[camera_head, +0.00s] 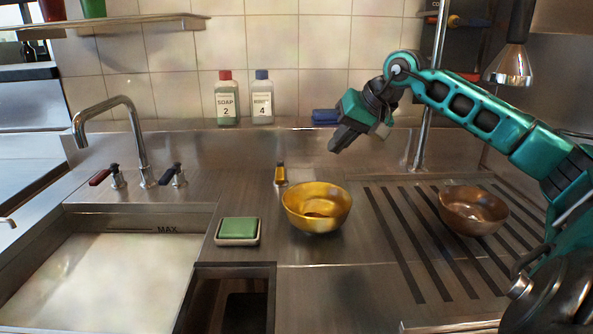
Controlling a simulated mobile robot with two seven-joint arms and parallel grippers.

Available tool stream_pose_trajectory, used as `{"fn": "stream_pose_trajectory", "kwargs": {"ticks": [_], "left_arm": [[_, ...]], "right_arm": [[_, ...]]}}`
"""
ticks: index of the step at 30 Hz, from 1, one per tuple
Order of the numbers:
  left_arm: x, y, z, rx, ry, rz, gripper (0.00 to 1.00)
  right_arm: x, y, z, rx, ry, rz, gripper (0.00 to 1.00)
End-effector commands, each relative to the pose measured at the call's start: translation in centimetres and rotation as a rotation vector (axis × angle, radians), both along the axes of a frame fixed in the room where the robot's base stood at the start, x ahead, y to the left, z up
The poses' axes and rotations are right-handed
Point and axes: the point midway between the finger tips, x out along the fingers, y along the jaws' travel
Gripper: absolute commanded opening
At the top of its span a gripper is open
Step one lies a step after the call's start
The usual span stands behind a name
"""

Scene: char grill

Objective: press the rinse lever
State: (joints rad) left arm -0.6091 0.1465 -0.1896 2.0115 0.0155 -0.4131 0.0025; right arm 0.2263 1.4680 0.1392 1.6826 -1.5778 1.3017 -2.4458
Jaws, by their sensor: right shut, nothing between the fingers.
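My right gripper (337,143) reaches in from the right and is shut and empty. It hangs in the air in front of the back wall, above and to the right of a small upright lever (280,174) with a yellow top. The lever stands at the back of the steel counter, apart from the gripper; I cannot tell for sure that it is the rinse lever. A metal spray head (511,66) hangs at the upper right, behind my right arm. My left gripper is not in view.
A gold bowl (330,206) stands just in front of the lever. A brown bowl (474,210) sits on the ribbed drainboard (400,264). A green sponge (238,228) lies in a dish. Two bottles (227,104) stand behind. A filled sink (100,275) with a tap (133,115) is at left.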

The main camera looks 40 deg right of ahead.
Motion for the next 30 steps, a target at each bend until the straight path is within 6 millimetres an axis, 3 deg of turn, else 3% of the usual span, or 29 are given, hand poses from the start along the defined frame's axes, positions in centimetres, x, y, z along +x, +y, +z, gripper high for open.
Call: {"fn": "stream_pose_trajectory", "kwargs": {"ticks": [11,27,30], "left_arm": [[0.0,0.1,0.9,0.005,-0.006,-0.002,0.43],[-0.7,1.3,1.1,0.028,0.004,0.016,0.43],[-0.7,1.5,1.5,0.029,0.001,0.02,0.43]], "right_arm": [[0.7,0.1,-0.6,0.005,-0.002,-0.001,0.0],[6.1,1.4,-8.1,0.006,0.0,0.001,0.0],[7.0,2.6,-7.8,0.005,-0.003,0.003,0.0]]}}
